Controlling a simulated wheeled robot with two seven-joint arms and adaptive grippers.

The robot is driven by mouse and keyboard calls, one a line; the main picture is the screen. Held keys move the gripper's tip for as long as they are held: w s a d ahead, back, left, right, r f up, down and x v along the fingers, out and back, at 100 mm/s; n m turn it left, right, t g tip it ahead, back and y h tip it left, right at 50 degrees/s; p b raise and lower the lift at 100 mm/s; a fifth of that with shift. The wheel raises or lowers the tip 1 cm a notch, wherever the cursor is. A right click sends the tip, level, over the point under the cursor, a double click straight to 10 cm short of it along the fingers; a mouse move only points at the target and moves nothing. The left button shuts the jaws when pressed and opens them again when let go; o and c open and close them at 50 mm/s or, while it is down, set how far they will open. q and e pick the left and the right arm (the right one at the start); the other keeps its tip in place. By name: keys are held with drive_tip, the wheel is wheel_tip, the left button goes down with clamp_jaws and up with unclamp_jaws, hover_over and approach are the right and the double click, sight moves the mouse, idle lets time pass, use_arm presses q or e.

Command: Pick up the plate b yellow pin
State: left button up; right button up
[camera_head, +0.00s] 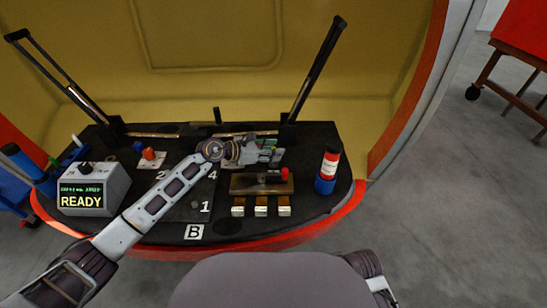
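The dark plate marked B (194,232) lies on the black console top, with the numbers 1, 2 and 4 showing on it. My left arm crosses over the plate from the lower left and hides part of it. My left gripper (268,152) is over the back of the console, just behind a brown block. Its fingers are small and turned away, so I cannot tell whether it is open or holds anything. I cannot make out a yellow pin; it may be hidden by the arm or gripper. My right gripper is out of view.
A grey box reading READY (82,201) stands at the left. An orange-red peg (150,154) stands behind the plate. The brown block (250,185) has a red knob (285,174), with several pale keys in front. A red and blue bottle (327,170) stands at the right.

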use_arm(q)
drive_tip(key=shift+w+d+f, duration=0.1)
drive_tip(key=shift+w+d, duration=0.05)
drive_tip(key=shift+d, duration=0.1)
idle(0.3)
clamp_jaws()
